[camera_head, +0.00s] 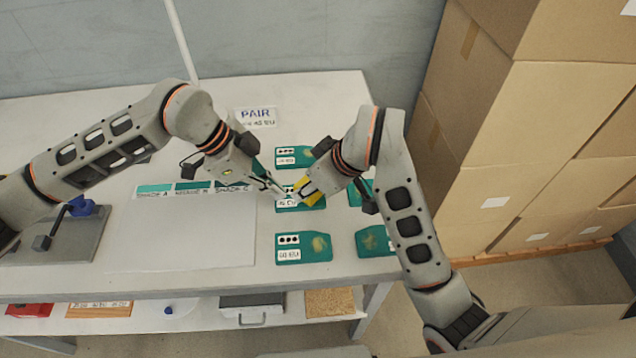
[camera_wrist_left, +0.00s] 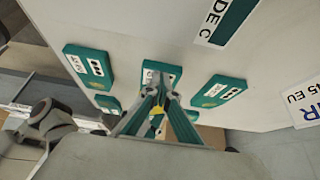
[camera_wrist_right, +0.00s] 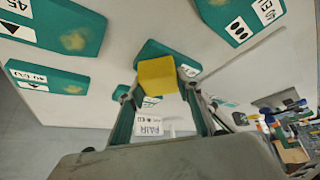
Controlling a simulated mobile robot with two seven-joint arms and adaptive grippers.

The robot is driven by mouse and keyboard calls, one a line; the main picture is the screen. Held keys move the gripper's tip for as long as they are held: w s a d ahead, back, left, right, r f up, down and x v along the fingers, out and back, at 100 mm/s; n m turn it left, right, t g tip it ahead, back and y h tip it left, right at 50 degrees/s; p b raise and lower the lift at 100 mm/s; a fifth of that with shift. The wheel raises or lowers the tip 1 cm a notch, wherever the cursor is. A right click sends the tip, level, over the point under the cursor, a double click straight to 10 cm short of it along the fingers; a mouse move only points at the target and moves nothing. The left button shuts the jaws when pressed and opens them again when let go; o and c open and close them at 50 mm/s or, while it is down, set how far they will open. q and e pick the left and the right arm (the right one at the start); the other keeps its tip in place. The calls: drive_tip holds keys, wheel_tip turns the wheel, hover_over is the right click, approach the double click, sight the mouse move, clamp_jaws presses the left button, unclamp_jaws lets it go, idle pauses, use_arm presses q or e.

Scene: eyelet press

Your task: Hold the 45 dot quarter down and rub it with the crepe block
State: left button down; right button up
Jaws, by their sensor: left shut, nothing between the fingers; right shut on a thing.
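Several green quarters with white labels lie on the table. The middle one of the left column (camera_head: 287,205) is under both grippers; its label is partly covered, and I cannot read it fully. My left gripper (camera_head: 275,188) is shut with nothing between its fingers, its tips at the label end of that quarter; they also show over it in the left wrist view (camera_wrist_left: 157,80). My right gripper (camera_head: 308,188) is shut on the yellow crepe block (camera_wrist_right: 157,76), which is at or just above the same quarter's other end. Whether the block touches it is unclear.
A three-dot quarter (camera_head: 303,248) lies nearer, another quarter (camera_head: 296,156) lies farther back, and more (camera_head: 373,240) lie to the right. A PAIR card (camera_head: 255,118) stands behind. Shade strips (camera_head: 194,187) border a clear white sheet (camera_head: 190,235). Cardboard boxes (camera_head: 500,130) stand at right.

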use_arm(q)
drive_tip(key=shift+s+f, duration=0.1)
drive_tip(key=shift+f, duration=0.05)
use_arm(e)
drive_tip(key=shift+a+r, duration=0.2)
drive_tip(key=shift+r, duration=3.85)
